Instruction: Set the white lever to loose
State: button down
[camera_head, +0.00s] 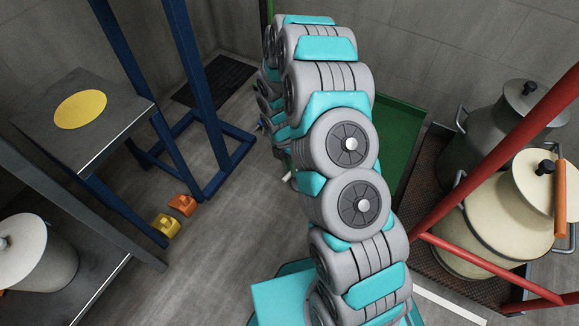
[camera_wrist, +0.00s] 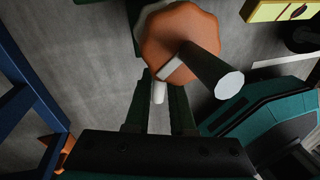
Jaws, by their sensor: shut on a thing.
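In the wrist view the white lever (camera_wrist: 159,93) is a short pale rod between the tips of the two dark fingers. It sits at the lower edge of an orange-brown many-sided disc (camera_wrist: 172,38). My gripper (camera_wrist: 159,104) is shut on the lever. A dark cylinder with a pale end face (camera_wrist: 208,69) sticks out from the disc toward the camera. No loose or tight marking can be read. In the head view my arm hides most of the gripper and the lever.
A yellow plate (camera_wrist: 284,9) shows at the top right of the wrist view. In the head view, blue posts (camera_head: 195,75) and a metal table (camera_head: 125,118) stand left. Red rails (camera_head: 470,170) and cream cans (camera_head: 510,210) stand right. Orange (camera_head: 182,205) and yellow (camera_head: 165,225) blocks lie on the floor.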

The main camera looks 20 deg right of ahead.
dwell(0.3)
jog(key=c, duration=0.8)
grip_release()
jog(key=shift+o, duration=0.2)
jog(key=shift+r, duration=0.1)
jog(key=v, duration=0.7)
jog(key=shift+r, duration=0.3)
jog(key=shift+a, duration=0.15)
